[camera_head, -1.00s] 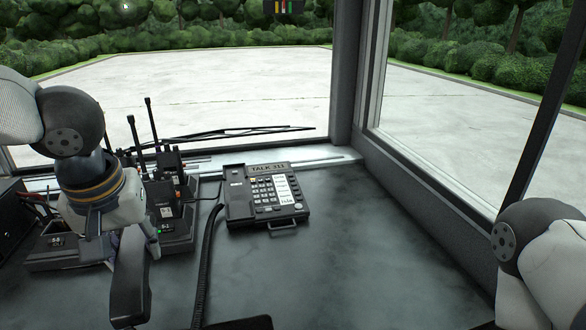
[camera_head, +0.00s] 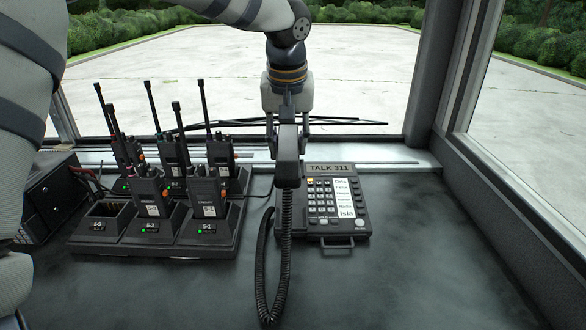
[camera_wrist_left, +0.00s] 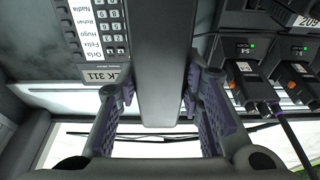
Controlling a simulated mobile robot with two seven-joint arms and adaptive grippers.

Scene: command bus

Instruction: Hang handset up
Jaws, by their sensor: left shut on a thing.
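The black handset (camera_head: 289,160) hangs upright in my left gripper (camera_head: 288,146), one finger on each side of it. In the left wrist view the handset (camera_wrist_left: 160,60) runs between the two fingers (camera_wrist_left: 160,110). The desk phone base (camera_head: 350,205), labelled TALK 311, lies on the counter just right of and behind the handset. The handset hides the left part of the base, where its cradle is, and I cannot tell whether they touch. The coiled cord (camera_head: 265,270) loops down from the handset onto the counter. My right gripper is out of view.
Several radios with antennas stand in a charger rack (camera_head: 150,245) to the left of the phone. A black box (camera_head: 50,200) is at the far left. The windshield and a wiper (camera_head: 350,122) are behind. The counter (camera_head: 430,270) is clear to the right and front.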

